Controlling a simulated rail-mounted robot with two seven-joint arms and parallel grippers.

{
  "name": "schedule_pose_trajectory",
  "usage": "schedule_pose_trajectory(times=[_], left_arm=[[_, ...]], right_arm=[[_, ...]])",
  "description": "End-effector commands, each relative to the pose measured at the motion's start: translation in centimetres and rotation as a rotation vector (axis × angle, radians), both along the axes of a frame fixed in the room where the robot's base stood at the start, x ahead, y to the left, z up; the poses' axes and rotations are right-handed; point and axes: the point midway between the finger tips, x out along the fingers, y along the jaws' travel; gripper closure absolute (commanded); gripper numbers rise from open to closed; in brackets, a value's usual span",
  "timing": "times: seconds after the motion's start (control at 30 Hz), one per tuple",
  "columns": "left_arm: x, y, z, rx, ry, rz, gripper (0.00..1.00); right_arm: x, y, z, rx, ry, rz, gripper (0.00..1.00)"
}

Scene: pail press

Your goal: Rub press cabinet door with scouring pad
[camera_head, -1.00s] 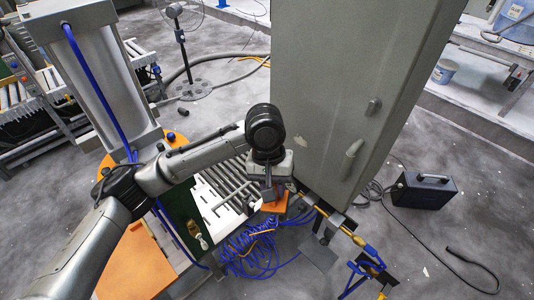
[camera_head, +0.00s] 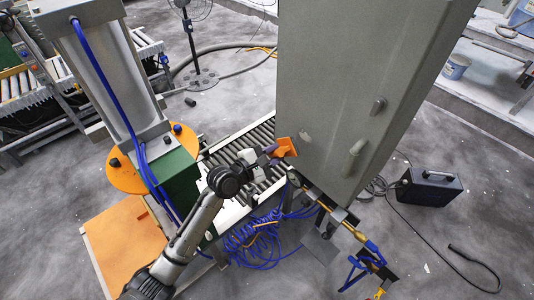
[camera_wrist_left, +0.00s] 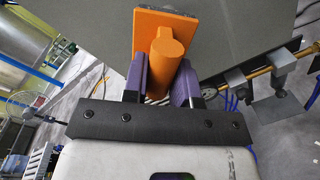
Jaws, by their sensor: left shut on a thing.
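The press cabinet is a tall grey box, and its door (camera_head: 335,95) faces me with two handles on its right part. A small pale patch (camera_head: 304,136) shows low on the door's left side. The orange scouring pad (camera_head: 286,147) has a flat plate and a round grip; it also shows in the left wrist view (camera_wrist_left: 150,30). My left gripper (camera_head: 270,151) is shut on the pad's grip, with purple fingers (camera_wrist_left: 163,80) on both sides. The plate is at the door's lower left; I cannot tell if it touches. My right gripper is not in view.
A roller conveyor (camera_head: 240,150) runs behind my left gripper. The press column (camera_head: 105,70) stands left. A black box (camera_head: 430,187) sits on the floor at right.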

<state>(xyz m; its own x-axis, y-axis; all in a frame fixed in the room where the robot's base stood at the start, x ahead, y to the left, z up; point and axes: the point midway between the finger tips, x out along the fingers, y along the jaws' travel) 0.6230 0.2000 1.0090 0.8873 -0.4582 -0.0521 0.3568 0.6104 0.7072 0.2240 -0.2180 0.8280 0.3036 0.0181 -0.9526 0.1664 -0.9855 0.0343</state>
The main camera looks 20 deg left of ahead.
Motion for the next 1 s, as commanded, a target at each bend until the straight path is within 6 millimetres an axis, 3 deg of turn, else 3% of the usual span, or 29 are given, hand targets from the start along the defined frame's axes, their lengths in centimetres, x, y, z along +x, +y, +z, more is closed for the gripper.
schedule_pose_trajectory(times=[0.27, 0.7, 1.0], left_arm=[[0.2, 1.8, -1.3, -0.021, -0.047, 0.081, 0.93], [3.7, 0.3, -1.4, -0.021, -0.05, 0.083, 0.93], [5.1, -0.3, -1.3, -0.019, -0.048, 0.082, 0.93]], right_arm=[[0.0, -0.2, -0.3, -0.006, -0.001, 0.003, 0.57], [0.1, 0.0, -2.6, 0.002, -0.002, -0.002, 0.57], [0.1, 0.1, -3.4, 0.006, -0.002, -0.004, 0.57]])
